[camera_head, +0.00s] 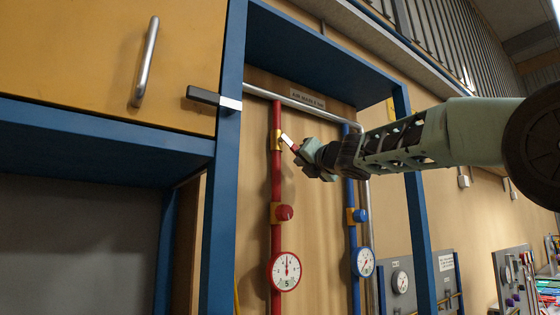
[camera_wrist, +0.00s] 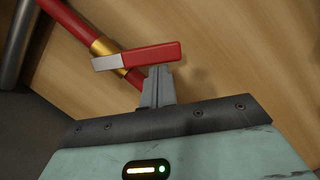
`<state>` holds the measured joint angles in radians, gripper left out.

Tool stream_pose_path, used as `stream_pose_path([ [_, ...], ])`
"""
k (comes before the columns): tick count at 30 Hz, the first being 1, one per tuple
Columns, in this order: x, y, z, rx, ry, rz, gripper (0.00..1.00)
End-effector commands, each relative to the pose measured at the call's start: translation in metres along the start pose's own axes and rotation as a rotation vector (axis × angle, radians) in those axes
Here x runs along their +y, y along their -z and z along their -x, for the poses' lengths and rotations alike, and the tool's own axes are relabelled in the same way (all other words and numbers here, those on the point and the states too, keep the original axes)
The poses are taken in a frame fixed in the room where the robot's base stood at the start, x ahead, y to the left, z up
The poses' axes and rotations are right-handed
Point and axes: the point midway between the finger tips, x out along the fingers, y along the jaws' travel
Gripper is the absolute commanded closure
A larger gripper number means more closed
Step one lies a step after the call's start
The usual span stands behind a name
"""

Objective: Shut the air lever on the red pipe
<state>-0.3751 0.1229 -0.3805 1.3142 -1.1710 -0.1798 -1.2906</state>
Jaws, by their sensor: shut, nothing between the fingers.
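The red pipe (camera_head: 277,235) runs upright on the wooden panel; it also crosses the upper left of the wrist view (camera_wrist: 72,20). Its air lever has a pale metal end at a brass fitting (camera_head: 275,141) and a red handle (camera_head: 294,148). In the head view the lever sticks out from the pipe to the lower right. In the wrist view the red handle (camera_wrist: 152,56) lies across the pipe's line. My gripper (camera_wrist: 158,72) is shut and empty, its fingertips at the handle's lower edge. I cannot tell whether they touch it.
Below the lever are a red knob (camera_head: 284,213) and a red-rimmed gauge (camera_head: 285,271). A blue pipe (camera_head: 351,235) with a blue gauge (camera_head: 363,262) stands to the right. Blue frame posts (camera_head: 222,180) flank the panel. A black-handled lever (camera_head: 208,97) juts out at the upper left.

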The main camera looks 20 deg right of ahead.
Motion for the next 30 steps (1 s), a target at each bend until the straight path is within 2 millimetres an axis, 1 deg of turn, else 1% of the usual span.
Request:
stream_pose_path([
  [1, -0.003, -0.004, -0.001, -0.002, -0.009, 0.046, 1.0],
  [6, -0.007, -0.016, -0.004, -0.003, -0.047, 0.2, 1.0],
  [15, -0.008, -0.033, -0.008, -0.002, -0.105, 0.43, 1.0],
  [21, -0.007, -0.041, -0.01, -0.003, -0.131, 0.531, 1.0],
  [30, -0.005, -0.046, -0.011, -0.002, -0.149, 0.597, 1.0],
])
